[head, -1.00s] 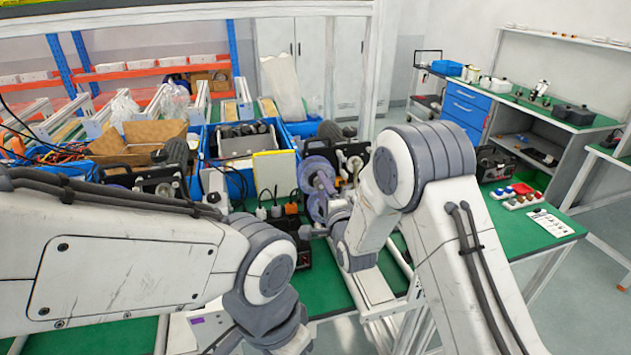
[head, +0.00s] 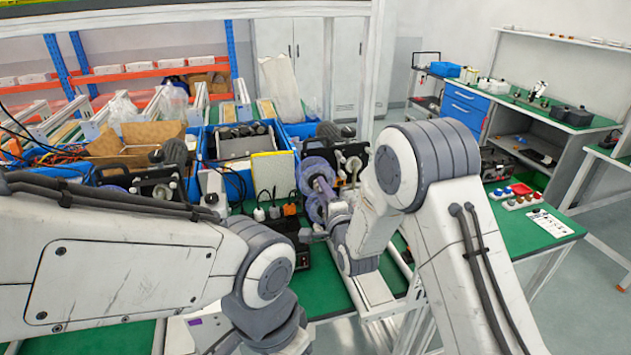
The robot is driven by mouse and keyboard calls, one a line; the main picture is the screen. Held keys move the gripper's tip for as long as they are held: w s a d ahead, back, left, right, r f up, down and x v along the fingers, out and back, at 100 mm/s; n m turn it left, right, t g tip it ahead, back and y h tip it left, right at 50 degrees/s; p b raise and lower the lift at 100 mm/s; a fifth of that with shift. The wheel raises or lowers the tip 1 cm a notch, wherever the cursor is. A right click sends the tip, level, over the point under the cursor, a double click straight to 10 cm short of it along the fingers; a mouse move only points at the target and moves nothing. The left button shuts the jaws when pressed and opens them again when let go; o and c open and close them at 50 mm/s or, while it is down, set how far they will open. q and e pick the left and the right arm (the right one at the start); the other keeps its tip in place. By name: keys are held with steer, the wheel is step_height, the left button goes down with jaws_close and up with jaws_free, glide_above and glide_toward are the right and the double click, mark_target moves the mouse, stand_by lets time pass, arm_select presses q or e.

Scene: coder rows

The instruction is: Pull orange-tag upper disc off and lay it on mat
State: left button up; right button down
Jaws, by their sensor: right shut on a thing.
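Two see-through purple discs stand one above the other at the middle of the head view, in front of a dark device: the upper disc (head: 314,170) and the lower disc (head: 316,207). My right gripper (head: 325,222) is beside the lower disc, below the upper one. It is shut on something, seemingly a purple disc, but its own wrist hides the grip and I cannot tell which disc. I cannot make out an orange tag on the discs or a mat. My left arm crosses the lower left and its gripper is out of view.
Orange and white plugs (head: 290,209) and a dark box stand just left of the discs. Blue bins (head: 285,137) and a cardboard box (head: 140,145) crowd the back. Green tabletop (head: 330,290) is clear in front. A side table holds coloured knobs (head: 520,190).

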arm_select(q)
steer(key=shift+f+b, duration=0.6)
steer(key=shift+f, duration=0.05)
arm_select(e)
steer(key=shift+v, duration=2.25)
